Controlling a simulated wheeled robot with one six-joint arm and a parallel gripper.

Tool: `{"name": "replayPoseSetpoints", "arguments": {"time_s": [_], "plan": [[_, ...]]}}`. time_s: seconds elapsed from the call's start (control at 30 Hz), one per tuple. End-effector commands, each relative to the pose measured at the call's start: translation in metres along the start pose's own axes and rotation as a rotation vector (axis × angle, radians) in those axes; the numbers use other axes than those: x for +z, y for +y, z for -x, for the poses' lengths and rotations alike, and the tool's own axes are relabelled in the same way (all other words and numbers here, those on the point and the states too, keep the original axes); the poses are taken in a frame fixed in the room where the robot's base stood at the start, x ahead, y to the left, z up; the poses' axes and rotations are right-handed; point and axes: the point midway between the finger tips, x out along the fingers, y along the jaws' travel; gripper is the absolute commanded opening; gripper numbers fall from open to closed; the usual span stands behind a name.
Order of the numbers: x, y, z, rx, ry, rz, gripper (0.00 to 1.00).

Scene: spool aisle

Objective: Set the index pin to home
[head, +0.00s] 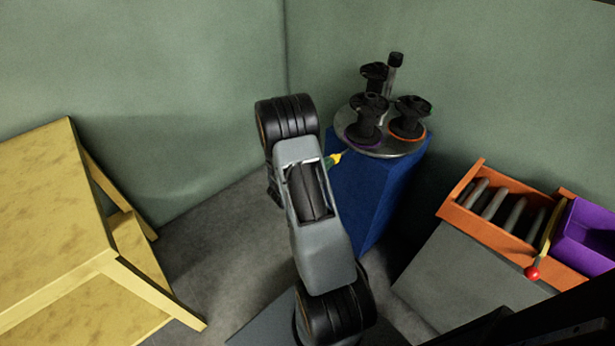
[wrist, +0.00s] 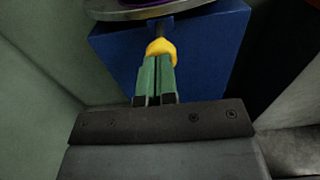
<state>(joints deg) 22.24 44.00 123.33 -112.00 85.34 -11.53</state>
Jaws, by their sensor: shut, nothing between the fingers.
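A yellow knob (wrist: 160,47), which looks like the index pin, sits on a dark stem at the front of the blue pedestal (wrist: 115,60), just below the round plate (wrist: 150,12). In the head view the knob (head: 335,158) shows small, left of the pedestal's top (head: 375,190). My gripper (wrist: 157,62) has green fingers, shut together and empty. Their tips are right at the knob in the wrist view; whether they touch it I cannot tell. In the head view my arm hides most of the gripper.
The grey round plate (head: 384,147) carries several black spools (head: 409,117) and a dark post (head: 394,72). An orange rack (head: 490,218) with grey rollers, a red-balled lever (head: 532,273) and a purple bin (head: 588,235) stand right. A yellow table (head: 55,215) stands left. Walls close the back.

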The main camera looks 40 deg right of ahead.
Motion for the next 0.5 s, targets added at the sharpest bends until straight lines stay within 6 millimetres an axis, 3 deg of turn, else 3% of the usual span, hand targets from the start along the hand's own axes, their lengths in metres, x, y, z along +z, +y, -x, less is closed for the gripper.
{"name": "replayPoseSetpoints", "arguments": {"time_s": [0.5], "plan": [[-0.001,-0.001,0.098,0.004,0.002,0.006,0.0]]}}
